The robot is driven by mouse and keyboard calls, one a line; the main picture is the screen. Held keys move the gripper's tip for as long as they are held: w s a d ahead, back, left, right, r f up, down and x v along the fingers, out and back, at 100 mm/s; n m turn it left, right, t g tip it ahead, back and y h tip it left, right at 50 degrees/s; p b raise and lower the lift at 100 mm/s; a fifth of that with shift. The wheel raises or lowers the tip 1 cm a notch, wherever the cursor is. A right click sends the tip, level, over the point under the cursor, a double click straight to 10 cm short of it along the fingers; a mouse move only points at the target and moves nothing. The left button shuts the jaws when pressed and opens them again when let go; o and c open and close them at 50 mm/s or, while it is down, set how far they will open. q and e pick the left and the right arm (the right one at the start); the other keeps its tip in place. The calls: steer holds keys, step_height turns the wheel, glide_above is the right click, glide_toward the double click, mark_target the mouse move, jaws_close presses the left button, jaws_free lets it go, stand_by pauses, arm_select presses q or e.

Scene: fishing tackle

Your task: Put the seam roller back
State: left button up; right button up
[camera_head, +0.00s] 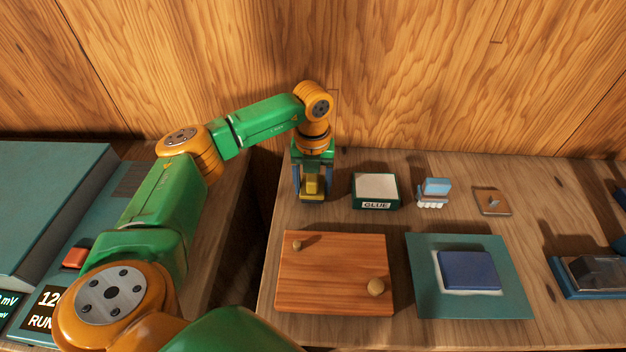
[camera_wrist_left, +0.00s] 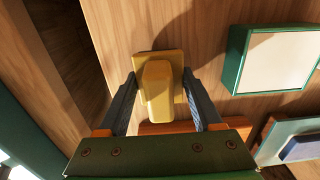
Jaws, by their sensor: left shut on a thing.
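My left gripper (camera_head: 313,184) is shut on a yellow piece (camera_head: 312,187), which appears to be the seam roller, at the back left of the wooden table. In the left wrist view the yellow piece (camera_wrist_left: 158,85) has a rounded block body and a wider flat yellow plate, between the two dark fingers of the gripper (camera_wrist_left: 160,98). I cannot tell whether its plate touches the table. My right gripper is not in view.
A green GLUE box (camera_head: 375,190) stands just right of the gripper. Further right are a blue piece with white feet (camera_head: 434,191) and a small pegged plate (camera_head: 493,201). In front lie a knobbed wooden board (camera_head: 333,275) and a teal mat (camera_head: 425,292) bearing a blue block (camera_head: 469,270).

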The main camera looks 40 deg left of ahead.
arm_select(q)
steer(key=shift+f, duration=0.35)
steer(key=o, duration=1.5)
steer(key=shift+c, duration=0.2)
steer(key=shift+r, duration=0.3)
step_height(320, 180, up, 11)
steer(key=shift+f+b, duration=0.1)
steer(key=shift+b, duration=0.7)
steer(key=shift+r, duration=0.5)
